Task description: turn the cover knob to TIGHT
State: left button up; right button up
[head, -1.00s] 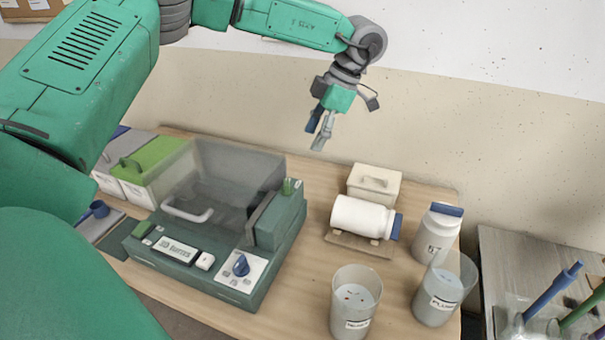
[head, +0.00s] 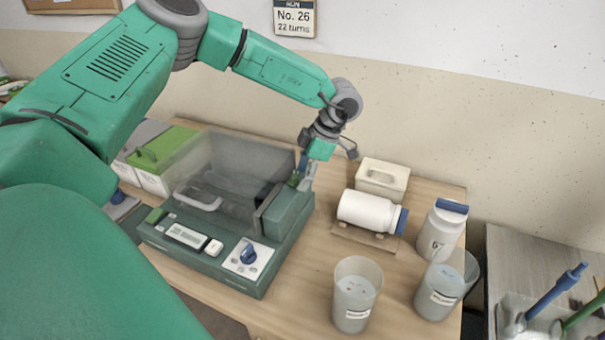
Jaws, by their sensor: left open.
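A dark green machine (head: 215,262) with a clear cover (head: 235,165) and a white cover handle (head: 198,200) stands on the table. A small green knob (head: 293,181) sits on top of the block at the cover's right side. A blue dial (head: 248,254) is on the white front panel; its markings are too small to read. My left gripper (head: 303,176) is open and points down at the small green knob, its fingers partly hiding it. I cannot tell whether they touch it. My right gripper is not in view.
A white jar (head: 365,211) lies on a wooden cradle (head: 362,236), with a cream box (head: 382,179) behind. An upright white jar (head: 439,232) and two translucent buckets (head: 352,300) (head: 436,296) stand at right. Green-topped boxes (head: 168,148) are at the machine's left.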

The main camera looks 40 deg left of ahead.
aim_at(293, 173)
pick_arm(q)
jog(key=shift+s+a+f, duration=0.15)
jog(key=shift+a, duration=0.15)
jog(key=shift+s+a+f, duration=0.1)
jog(key=shift+a+f, duration=0.1)
jog(key=shift+a, duration=0.45)
jog(key=shift+a+f, duration=0.2)
jog(key=shift+a, duration=0.4)
jog(key=shift+c, duration=1.4)
jog(key=shift+a, duration=0.1)
jog(key=c, duration=0.6)
jog(key=shift+d+r, duration=0.1)
jog(key=shift+d, duration=0.5)
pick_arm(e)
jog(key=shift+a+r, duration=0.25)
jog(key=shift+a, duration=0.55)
pick_arm(q)
jog(key=shift+s+a, duration=0.1)
jog(key=shift+a, duration=0.05)
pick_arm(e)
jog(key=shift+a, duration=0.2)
